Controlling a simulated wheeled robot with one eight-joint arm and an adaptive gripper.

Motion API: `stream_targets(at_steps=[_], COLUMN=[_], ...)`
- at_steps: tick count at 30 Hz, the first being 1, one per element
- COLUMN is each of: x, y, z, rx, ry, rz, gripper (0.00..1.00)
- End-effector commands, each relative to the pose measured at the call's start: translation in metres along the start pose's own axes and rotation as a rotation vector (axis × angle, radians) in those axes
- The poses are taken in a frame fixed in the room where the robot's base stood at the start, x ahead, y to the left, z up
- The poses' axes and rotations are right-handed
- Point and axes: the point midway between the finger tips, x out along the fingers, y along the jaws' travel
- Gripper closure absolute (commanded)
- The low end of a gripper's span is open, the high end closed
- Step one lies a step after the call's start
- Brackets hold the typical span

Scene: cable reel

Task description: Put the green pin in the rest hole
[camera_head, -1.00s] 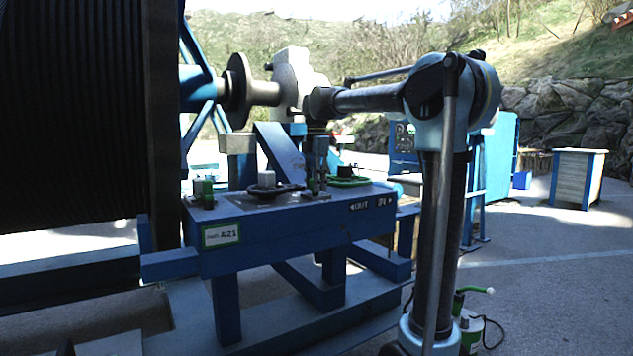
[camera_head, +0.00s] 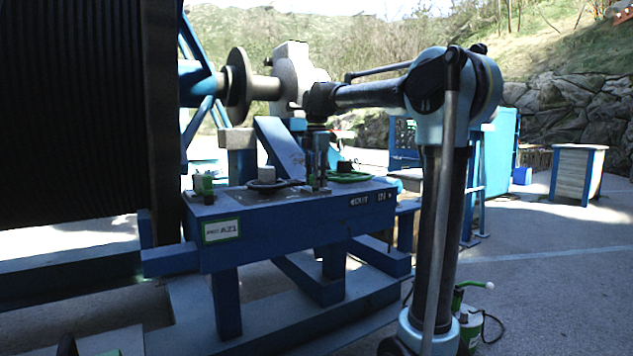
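My gripper (camera_head: 316,178) points down over the right part of the blue bench (camera_head: 290,231), its fingertips close to the bench top. The fingers are small and dark here, so their opening and anything between them cannot be made out. A small upright green piece (camera_head: 198,184) stands at the left end of the bench top beside a grey piece; it may be the green pin, but I cannot tell. The rest hole cannot be made out; the area under my gripper is partly hidden by the fingers.
A black dish-like part with a pale cylinder (camera_head: 267,174) lies left of my gripper. A green-rimmed tray (camera_head: 349,177) with a black knob lies just right of it. The large cable reel (camera_head: 75,120) fills the left. Open pavement lies at the right.

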Motion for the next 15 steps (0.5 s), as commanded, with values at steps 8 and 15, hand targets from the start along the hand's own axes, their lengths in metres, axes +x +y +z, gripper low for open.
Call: stream_targets(at_steps=[8,15], x=[-0.0001,-0.0032], y=[0.0,0.0003], z=[0.0,0.0001], rx=[0.0,0.0], ry=[0.0,0.0], rz=[0.0,0.0], gripper=[0.47,0.47])
